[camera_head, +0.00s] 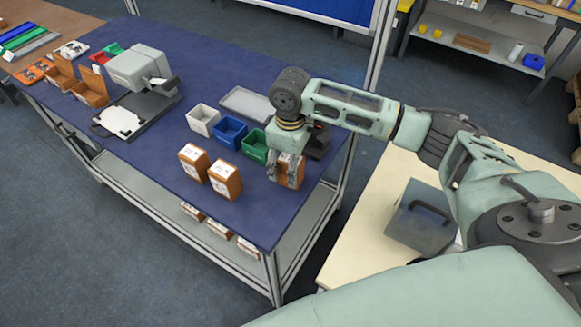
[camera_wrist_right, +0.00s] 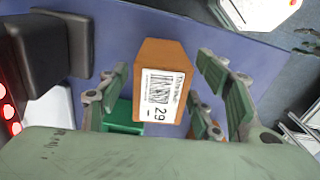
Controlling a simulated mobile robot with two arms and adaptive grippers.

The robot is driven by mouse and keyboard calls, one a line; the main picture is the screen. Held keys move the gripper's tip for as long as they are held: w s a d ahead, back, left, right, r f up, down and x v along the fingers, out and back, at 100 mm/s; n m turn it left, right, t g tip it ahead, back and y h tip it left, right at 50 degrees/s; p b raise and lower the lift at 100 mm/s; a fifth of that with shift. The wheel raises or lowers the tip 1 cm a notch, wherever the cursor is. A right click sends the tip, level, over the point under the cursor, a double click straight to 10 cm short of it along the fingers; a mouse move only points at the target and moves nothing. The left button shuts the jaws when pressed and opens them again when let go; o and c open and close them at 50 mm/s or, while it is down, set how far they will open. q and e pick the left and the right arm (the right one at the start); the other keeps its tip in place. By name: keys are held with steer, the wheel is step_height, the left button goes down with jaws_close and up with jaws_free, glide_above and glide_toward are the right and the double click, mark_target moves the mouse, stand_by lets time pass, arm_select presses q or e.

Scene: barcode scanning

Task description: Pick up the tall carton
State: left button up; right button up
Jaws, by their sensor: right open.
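A brown carton (camera_head: 290,162) with a white label stands at the right end of the row on the blue table, partly hidden by my right gripper (camera_head: 285,178). In the right wrist view, this carton (camera_wrist_right: 160,85) shows a barcode label reading 29. My right gripper (camera_wrist_right: 163,98) is open, with its green-padded fingers on both sides of the carton and visible gaps to it. Two similar cartons stand to the left, one farther left (camera_head: 193,162) and one nearer (camera_head: 225,180). I cannot tell surely which carton is tallest. My left gripper is not in view.
White (camera_head: 203,119), blue (camera_head: 230,132) and green (camera_head: 255,145) bins stand just behind the cartons. A grey tray (camera_head: 246,104) lies behind them. A grey machine (camera_head: 138,68) stands at left. More cartons (camera_head: 218,228) sit on the lower shelf. The table front is clear.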

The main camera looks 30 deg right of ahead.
step_height(320, 180, down, 3)
steer(key=shift+f, duration=0.15)
steer(key=shift+c, duration=0.2)
steer(key=c, duration=1.4)
